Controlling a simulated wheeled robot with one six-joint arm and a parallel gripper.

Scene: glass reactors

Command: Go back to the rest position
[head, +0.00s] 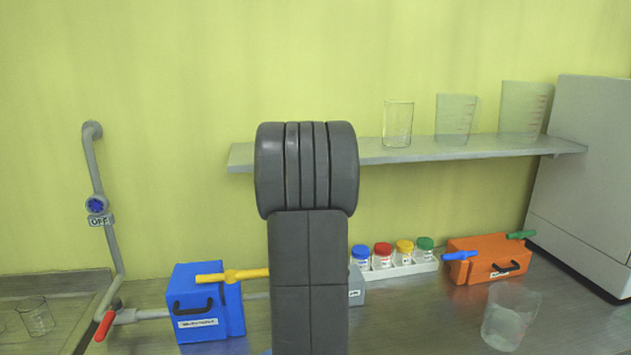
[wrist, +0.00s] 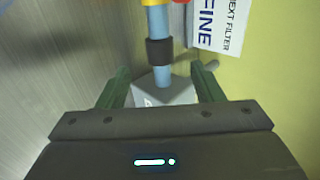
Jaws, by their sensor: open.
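In the wrist view my gripper (wrist: 164,84) is open, with its two green fingers spread apart. A light blue rod (wrist: 156,22) with a dark band (wrist: 160,52) and a pale grey block (wrist: 166,92) show between and beyond the fingers. I cannot tell how far they are from the fingers. Nothing is seen clamped in the jaws. In the head view my own dark arm stands upright in the middle and hides what is behind it. My gripper does not show there.
A blue box (head: 190,308) with a yellow handle and an orange box (head: 490,262) stand on the bench. A rack (head: 405,269) holds several coloured-lid jars. A beaker (head: 508,318) stands front right. Glassware sits on the shelf (head: 450,151). A white sign (wrist: 222,25) shows in the wrist view.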

